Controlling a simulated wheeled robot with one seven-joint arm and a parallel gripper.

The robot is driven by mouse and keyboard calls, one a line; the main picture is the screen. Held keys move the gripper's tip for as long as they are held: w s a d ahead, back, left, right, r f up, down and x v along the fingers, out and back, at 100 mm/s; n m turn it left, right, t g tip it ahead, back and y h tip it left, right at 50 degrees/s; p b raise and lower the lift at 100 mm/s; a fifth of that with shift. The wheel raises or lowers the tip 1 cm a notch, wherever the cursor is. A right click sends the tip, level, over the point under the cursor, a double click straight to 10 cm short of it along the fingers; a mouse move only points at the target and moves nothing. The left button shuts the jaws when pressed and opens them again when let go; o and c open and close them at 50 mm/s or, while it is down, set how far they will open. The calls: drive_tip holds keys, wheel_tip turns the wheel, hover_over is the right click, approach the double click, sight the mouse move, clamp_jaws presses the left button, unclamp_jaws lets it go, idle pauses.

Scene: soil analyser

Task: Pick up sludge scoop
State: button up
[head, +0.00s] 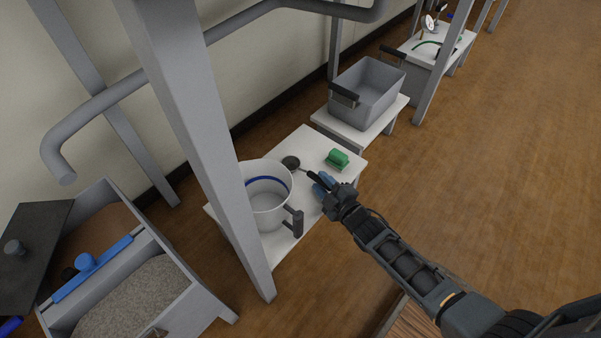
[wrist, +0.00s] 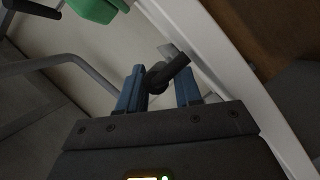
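The sludge scoop has a dark round bowl (head: 291,163) and a black handle (head: 316,178). It is at the white table, beside the pot, with its handle towards my arm. My gripper (head: 325,187) is at the handle end, with its blue fingers apart. In the wrist view my gripper (wrist: 159,90) shows a clear gap between the fingers, and a dark handle (wrist: 174,70) lies slantwise at their tips. Firm contact on both sides does not show. The scoop's bowl cannot be made out in the wrist view.
A white pot (head: 268,207) with a blue band stands left of my gripper. A green sponge (head: 337,158) lies behind it on the white table (head: 318,144). A grey bin (head: 367,90) stands farther back. A grey post (head: 200,130) rises at left, near a gravel-filled box (head: 140,300).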

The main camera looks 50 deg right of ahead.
clamp_jaws()
idle(0.4)
